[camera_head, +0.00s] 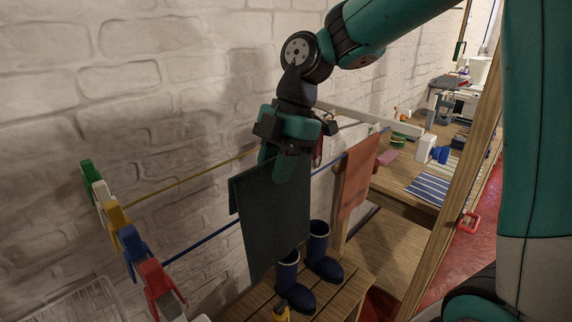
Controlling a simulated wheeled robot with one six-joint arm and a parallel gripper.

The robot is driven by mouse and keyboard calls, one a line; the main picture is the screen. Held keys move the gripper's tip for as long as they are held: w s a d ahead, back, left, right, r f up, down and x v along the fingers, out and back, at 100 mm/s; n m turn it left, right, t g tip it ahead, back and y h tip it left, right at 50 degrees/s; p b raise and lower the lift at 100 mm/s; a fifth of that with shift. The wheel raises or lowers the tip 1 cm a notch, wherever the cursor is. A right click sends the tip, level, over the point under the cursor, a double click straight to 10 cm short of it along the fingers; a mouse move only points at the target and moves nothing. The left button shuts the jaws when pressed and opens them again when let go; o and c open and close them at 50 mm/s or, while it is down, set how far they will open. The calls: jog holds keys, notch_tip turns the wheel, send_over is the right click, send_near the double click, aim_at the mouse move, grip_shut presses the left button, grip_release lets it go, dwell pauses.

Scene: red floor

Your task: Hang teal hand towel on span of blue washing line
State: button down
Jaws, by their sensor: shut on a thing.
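The teal hand towel (272,225), very dark here, hangs from my gripper (288,158), which is shut on its top edge. A second layer shows as a narrow strip at the towel's left, so it looks folded over. The blue washing line (205,242) runs from the lower left to the upper right. It disappears at the towel's left edge and shows again on its right. The towel's top edge is above the line in the picture. I cannot tell whether the two layers straddle the line or touch it.
An orange towel (360,172) hangs on the blue line to the right. A yellow line (190,178) runs nearer the brick wall. Coloured pegs (155,280) are at the lower left. Dark blue boots (320,252) stand on a slatted wooden bench (345,290) below. A wooden post (455,165) rises at right.

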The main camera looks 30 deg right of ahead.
jog(key=shift+w+a+r+p, duration=0.1)
jog(key=shift+w+a+p, duration=0.2)
jog(key=shift+w, duration=0.4)
notch_tip(320, 180, down, 9)
jog(key=b, duration=0.8)
jog(key=shift+d+r, duration=0.1)
